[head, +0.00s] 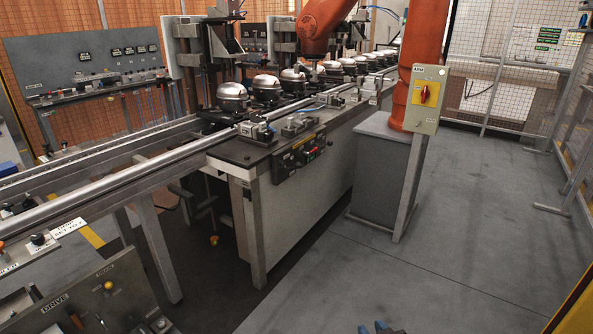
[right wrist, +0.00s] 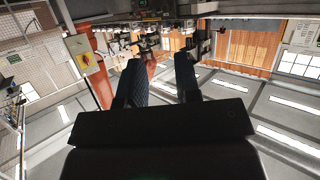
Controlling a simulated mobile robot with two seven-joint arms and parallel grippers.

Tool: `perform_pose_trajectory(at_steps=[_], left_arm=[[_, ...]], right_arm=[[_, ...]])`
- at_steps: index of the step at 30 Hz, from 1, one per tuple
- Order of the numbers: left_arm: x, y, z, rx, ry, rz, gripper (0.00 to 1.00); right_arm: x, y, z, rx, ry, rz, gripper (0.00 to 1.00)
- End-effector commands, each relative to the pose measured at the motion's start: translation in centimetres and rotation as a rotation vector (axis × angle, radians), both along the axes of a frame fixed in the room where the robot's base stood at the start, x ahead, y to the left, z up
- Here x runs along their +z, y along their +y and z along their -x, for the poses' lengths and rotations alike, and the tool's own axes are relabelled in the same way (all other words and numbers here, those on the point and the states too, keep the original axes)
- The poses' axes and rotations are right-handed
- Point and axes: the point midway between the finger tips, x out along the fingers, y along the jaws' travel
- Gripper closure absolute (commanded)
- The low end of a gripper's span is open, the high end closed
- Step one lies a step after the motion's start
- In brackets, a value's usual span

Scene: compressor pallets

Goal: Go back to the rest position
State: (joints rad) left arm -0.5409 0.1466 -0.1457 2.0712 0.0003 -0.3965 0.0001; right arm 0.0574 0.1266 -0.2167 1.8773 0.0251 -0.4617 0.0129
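My right gripper (head: 377,328) shows only as blue fingertips at the bottom edge of the head view, over the grey floor. In the right wrist view, its two dark fingers (right wrist: 159,68) stand apart with nothing between them. The gripper is open and empty, and clear of the conveyor line. My left gripper is not in the head view. Several silver-topped compressors (head: 232,96) stand in a row on the conveyor line (head: 250,152), away from my right gripper.
A switch box (head: 427,98) with a red and yellow switch stands on a post beside a grey cabinet (head: 380,165). An orange robot arm (head: 321,20) reaches over the line. Mesh fencing (head: 510,85) closes the back right. The floor (head: 460,240) at the right is clear.

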Motion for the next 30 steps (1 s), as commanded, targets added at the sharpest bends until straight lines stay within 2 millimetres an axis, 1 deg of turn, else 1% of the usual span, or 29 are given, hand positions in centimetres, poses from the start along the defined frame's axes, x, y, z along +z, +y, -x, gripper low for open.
perform_pose_trajectory(at_steps=[1,2,3,5,6,8,12,15,18,21,24,30], left_arm=[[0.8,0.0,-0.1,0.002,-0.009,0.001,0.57],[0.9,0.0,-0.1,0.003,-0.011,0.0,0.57],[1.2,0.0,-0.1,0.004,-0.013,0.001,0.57],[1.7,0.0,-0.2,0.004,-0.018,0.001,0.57],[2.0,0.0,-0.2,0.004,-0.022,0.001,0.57],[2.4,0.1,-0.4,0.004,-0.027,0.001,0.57],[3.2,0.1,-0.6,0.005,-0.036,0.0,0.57],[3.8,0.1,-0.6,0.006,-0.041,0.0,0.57],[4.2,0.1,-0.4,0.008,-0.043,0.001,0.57],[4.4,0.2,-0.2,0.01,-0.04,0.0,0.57],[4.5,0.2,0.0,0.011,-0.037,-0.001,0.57],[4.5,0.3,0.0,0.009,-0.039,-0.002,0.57]], right_arm=[[0.7,-1.2,1.7,-0.018,-0.011,0.006,0.69],[0.8,-1.8,2.6,-0.028,-0.014,0.009,0.69],[0.9,-2.7,3.8,-0.043,-0.016,0.015,0.69],[0.9,-3.9,5.8,-0.064,-0.012,0.022,0.69],[0.9,-4.7,7.1,-0.078,-0.006,0.025,0.69],[0.8,-5.8,9.2,-0.1,0.011,0.033,0.69],[-0.2,-8.3,14.3,-0.148,0.08,0.052,0.69],[-1.3,-9.6,17.9,-0.176,0.141,0.064,0.69],[-2.5,-10.5,20.9,-0.195,0.197,0.073,0.69],[-3.3,-10.9,22.8,-0.206,0.233,0.078,0.69],[-3.6,-11.0,23.8,-0.211,0.251,0.079,0.69],[-3.8,-11.1,24.0,-0.212,0.256,0.079,0.69]])
